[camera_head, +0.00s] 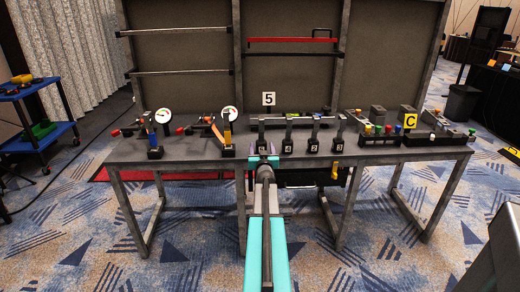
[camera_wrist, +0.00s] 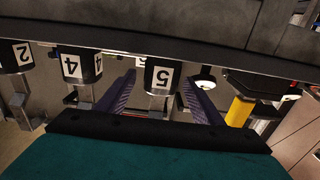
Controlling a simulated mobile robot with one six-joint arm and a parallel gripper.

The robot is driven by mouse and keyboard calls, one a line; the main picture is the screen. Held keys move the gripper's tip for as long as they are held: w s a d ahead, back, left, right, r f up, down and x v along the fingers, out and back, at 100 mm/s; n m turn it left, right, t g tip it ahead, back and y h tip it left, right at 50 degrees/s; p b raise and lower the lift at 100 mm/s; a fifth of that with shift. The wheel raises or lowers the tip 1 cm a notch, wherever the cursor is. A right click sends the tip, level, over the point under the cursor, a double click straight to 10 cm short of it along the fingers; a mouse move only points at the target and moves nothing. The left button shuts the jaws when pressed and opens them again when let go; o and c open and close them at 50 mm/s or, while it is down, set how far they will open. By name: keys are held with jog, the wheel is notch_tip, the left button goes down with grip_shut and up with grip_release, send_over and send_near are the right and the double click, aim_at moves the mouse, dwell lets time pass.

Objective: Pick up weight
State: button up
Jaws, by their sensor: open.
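Several black weights with white number labels stand in a row on the workbench (camera_head: 380,156). In the upside-down wrist view, the weight labelled 5 (camera_wrist: 162,76) shows between the purple fingers of my gripper (camera_wrist: 159,84). Weight 4 (camera_wrist: 80,66) and weight 2 (camera_wrist: 15,55) are beside it, outside the fingers. In the head view, my gripper (camera_head: 263,160) is at the bench's front edge, in front of the leftmost weight, which it partly hides. The fingers are open, one on each side of weight 5; I cannot tell whether they touch it.
Gauges with valves (camera_head: 163,117) stand left of the weights, and a yellow-handled fitting (camera_wrist: 240,108) shows close by in the wrist view. A sign with a 5 (camera_head: 268,99) stands behind the weights. Colored-button boxes (camera_head: 378,128) are to the right. A blue cart (camera_head: 40,130) stands far left.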

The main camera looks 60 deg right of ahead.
jog(key=shift+x, duration=1.3)
grip_shut()
jog(key=shift+r, duration=0.15)
